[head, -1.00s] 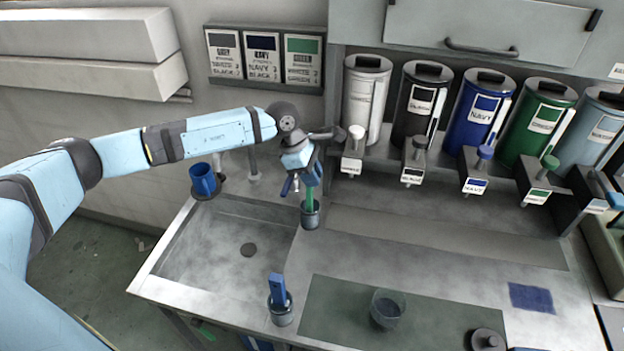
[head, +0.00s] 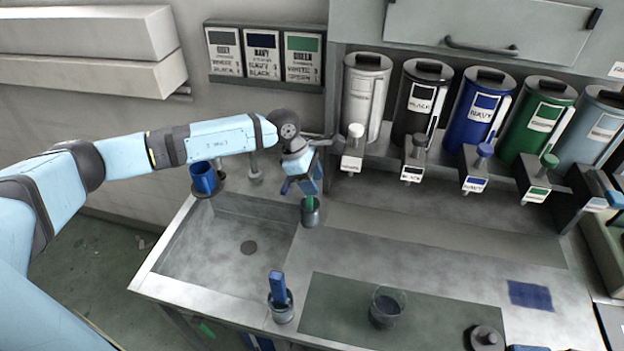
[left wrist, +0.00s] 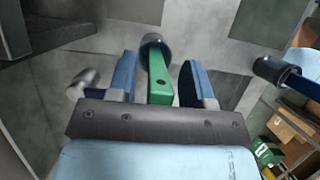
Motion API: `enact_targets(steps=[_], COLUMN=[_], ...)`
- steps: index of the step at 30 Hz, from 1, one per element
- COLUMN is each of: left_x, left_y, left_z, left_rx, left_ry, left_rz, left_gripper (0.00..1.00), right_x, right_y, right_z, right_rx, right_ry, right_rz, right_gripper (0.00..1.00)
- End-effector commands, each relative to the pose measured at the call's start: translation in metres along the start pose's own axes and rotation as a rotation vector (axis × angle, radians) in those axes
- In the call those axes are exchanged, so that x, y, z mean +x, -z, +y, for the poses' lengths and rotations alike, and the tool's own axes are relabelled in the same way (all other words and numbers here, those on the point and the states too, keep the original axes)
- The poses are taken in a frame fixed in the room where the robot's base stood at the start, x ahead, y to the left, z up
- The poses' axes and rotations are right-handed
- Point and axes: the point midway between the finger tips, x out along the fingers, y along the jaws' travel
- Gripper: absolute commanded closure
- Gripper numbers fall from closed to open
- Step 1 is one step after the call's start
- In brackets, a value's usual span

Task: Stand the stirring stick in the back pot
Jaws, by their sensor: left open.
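The green stirring stick (head: 310,202) stands in the dark grey back pot (head: 311,217), behind the front pot along the sink's right side. In the left wrist view the green stick (left wrist: 159,82) runs between my two blue fingers into the pot (left wrist: 153,40). Gaps show on both sides of the stick. My left gripper (head: 304,187) is open around the stick's upper part, above the pot. The stick's top is partly hidden by the gripper in the head view. My right gripper is out of view.
A front pot (head: 283,315) holds a blue stick (head: 278,287). A clear glass (head: 387,307) stands on the dark green mat (head: 335,312). A blue mug (head: 204,178) is behind the sink (head: 210,245). Paint dispensers (head: 478,110) line the back right. The middle counter is clear.

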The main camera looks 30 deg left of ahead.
Motion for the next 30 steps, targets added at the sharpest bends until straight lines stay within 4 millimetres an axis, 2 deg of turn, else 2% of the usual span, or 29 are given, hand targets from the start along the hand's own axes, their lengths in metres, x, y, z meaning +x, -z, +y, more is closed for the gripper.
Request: enact_targets(steps=[5,12,18,23,30], left_x=[-0.026,-0.079,-0.110,-0.120,-0.122], left_y=[0.001,0.001,0.000,-0.001,-0.001], left_z=[0.001,0.001,0.001,0.000,0.000], left_rx=[0.002,0.001,0.001,0.001,0.001], left_ry=[-0.005,-0.005,-0.003,-0.001,0.000], left_rz=[-0.001,-0.001,-0.001,0.000,0.000], left_gripper=[0.54,0.54,0.54,0.54,0.54], right_x=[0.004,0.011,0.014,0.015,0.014], right_y=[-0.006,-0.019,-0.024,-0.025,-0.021], right_z=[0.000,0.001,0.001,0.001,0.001], right_rx=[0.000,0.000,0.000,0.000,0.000], right_ry=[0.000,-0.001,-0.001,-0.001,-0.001], right_rz=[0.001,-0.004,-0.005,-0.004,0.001], right_gripper=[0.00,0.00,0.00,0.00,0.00])
